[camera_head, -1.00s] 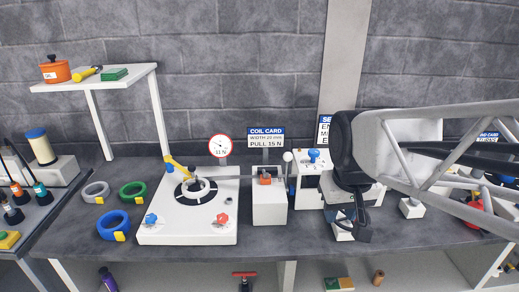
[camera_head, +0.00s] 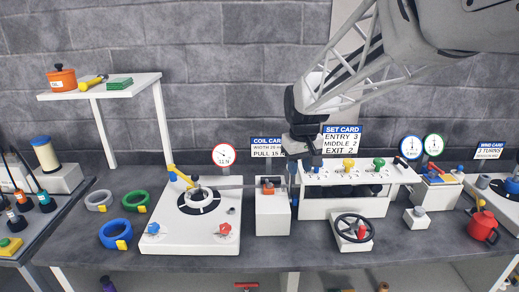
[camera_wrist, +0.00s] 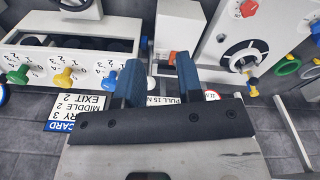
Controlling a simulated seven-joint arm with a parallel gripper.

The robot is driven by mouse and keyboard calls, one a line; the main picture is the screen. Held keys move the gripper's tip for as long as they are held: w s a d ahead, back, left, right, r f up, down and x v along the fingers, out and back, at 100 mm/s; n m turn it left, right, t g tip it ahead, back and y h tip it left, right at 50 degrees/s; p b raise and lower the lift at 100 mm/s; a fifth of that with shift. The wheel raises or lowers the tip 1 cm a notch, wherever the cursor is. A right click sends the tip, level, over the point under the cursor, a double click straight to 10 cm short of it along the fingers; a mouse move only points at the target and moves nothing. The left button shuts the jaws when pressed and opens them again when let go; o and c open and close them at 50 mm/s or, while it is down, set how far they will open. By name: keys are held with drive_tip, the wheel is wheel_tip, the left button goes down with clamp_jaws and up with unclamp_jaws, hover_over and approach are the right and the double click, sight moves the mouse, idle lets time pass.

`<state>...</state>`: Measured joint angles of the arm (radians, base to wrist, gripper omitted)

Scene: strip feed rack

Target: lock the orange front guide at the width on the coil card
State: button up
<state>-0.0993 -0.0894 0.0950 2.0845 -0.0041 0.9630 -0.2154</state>
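The orange front guide (camera_head: 268,188) sits on top of the white guide block (camera_head: 272,216), right of the strip plate. A small dark part lies across it; how it locks is too small to tell. The coil card (camera_head: 267,147) behind reads width 20 mm and pull 15 N, its right edge partly covered. My gripper (camera_head: 303,162) is above and to the right of the block, apart from it. In the wrist view, my gripper (camera_wrist: 160,72) has its two blue fingers spread with nothing held. The white block (camera_wrist: 176,28) shows beyond and between them.
The white roller unit (camera_head: 345,205) with blue, yellow and green knobs stands close right of the block. A black handwheel (camera_head: 354,229) is in front of it. The strip plate (camera_head: 190,238) with its coil is left. A dial (camera_head: 223,155) stands behind. Bare bench lies in front.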

sight(269, 181)
drive_tip(key=w+a+f, duration=0.2)
drive_tip(key=w+f, duration=0.1)
drive_tip(key=w, duration=0.3)
drive_tip(key=w+a+f+n, duration=0.1)
drive_tip(key=w+a+f, duration=0.1)
drive_tip(key=w, duration=0.4)
drive_tip(key=w+a+f+n+g, duration=0.1)
drive_tip(key=w+a+f, duration=0.2)
drive_tip(key=w, duration=0.3)
drive_tip(key=shift+f, duration=0.45)
drive_tip(key=shift+f, duration=0.1)
drive_tip(key=shift+f, duration=3.8)
clamp_jaws()
